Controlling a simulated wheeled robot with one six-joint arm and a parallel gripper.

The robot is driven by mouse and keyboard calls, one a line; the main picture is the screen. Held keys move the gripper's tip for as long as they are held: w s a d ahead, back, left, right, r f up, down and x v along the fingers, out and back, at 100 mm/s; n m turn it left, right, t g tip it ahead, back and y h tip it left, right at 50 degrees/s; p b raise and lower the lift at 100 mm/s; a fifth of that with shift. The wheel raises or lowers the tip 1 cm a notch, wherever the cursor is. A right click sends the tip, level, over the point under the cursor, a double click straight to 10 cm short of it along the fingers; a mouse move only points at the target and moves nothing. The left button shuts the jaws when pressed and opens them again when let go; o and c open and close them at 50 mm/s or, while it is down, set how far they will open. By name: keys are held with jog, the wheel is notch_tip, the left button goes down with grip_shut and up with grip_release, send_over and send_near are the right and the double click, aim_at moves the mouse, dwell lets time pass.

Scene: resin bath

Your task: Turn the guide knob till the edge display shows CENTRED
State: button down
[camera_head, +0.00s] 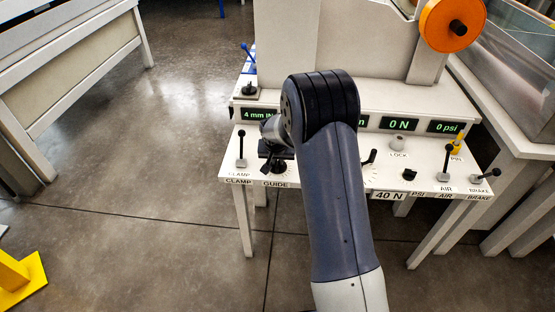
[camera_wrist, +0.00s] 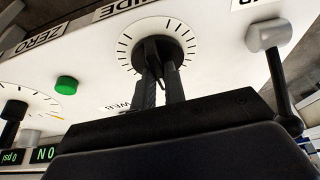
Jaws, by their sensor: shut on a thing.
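The guide knob (camera_head: 279,168) is black and sits on a white dial above the GUIDE label, at the panel's front left. The wrist view shows its round dial (camera_wrist: 128,47) with black tick marks. My gripper (camera_head: 274,155) comes down on the knob, and its two dark fingers (camera_wrist: 158,68) are shut on it. The fingers hide most of the knob and any pointer on it.
The clamp lever (camera_head: 241,148) stands just left of the knob; its grey base also shows in the wrist view (camera_wrist: 269,35). A green button (camera_wrist: 66,83) is near the dial. Right of my arm are displays reading 0 N (camera_head: 399,124) and 0 psi (camera_head: 444,127), and the air lever (camera_head: 446,162).

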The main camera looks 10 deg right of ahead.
jog(key=n+y, duration=0.1)
jog(key=n, duration=0.1)
jog(key=shift+d+n+p, duration=0.1)
jog(key=shift+n+p, duration=0.2)
jog(key=shift+p, duration=0.05)
jog(key=shift+f+n+y+b, duration=0.15)
jog(key=shift+n+y+b, duration=0.35)
jog(key=shift+n, duration=0.7)
jog(key=n+y+b, duration=0.1)
jog(key=n+b, duration=0.2)
jog(key=shift+d+f, duration=0.1)
jog(key=shift+d, duration=0.05)
jog(key=shift+r+n+g+y+b, duration=0.1)
jog(key=shift+n+g+y+b, duration=0.2)
jog(key=shift+n+b, duration=0.6)
jog(key=shift+r+n+g+y+b, duration=0.1)
jog(key=shift+n+g+y+b, duration=0.15)
jog(key=shift+n+b, duration=0.6)
jog(key=shift+w+n, duration=0.1)
jog(key=shift+n, duration=0.15)
jog(key=c, duration=1.5)
grip_release()
jog(key=shift+o, duration=0.2)
